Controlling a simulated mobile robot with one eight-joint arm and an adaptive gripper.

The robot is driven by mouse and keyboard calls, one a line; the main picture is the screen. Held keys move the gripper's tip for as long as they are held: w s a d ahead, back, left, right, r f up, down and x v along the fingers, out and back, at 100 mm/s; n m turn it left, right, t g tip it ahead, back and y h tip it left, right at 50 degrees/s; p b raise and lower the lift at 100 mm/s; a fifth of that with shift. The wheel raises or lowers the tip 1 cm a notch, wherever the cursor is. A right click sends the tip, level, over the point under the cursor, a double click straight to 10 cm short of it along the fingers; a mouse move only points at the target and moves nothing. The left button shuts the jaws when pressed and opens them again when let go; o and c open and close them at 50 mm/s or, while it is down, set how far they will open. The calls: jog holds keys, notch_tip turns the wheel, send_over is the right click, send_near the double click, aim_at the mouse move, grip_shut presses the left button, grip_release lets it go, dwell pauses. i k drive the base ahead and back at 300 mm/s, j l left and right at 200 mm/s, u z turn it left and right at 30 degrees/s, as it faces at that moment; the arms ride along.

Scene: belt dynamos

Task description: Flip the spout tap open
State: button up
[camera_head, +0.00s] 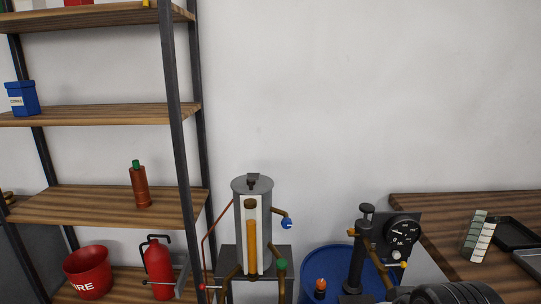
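A grey metal cylinder (239,237) with a dark lid fitting stands upright right of the shelf, with an amber gauge tube (250,240) on its front. A short brass spout (277,212) leaves its upper right side and ends at a blue tap knob (287,223). A green knob (282,264) sits on a brass pipe lower right, and a small red knob (202,286) is at the lower left. None is labelled, and I cannot tell whether the blue tap is open or shut. My gripper is not in view.
A shelf (100,203) at left holds a red bucket (88,272) and a fire extinguisher (158,268). Right of the cylinder are a blue drum (318,262), a gauge (402,232) on a black stand and dark ribbed round objects (455,294). A wooden table (440,215) stands far right.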

aim_at(403, 265)
jog(key=k+l, duration=0.2)
jog(key=l, duration=0.15)
jog(key=k+l, duration=0.2)
jog(key=l, duration=0.15)
jog(key=k+l, duration=0.2)
jog(key=l, duration=0.15)
jog(key=i+j, duration=0.1)
jog(key=i, duration=0.45)
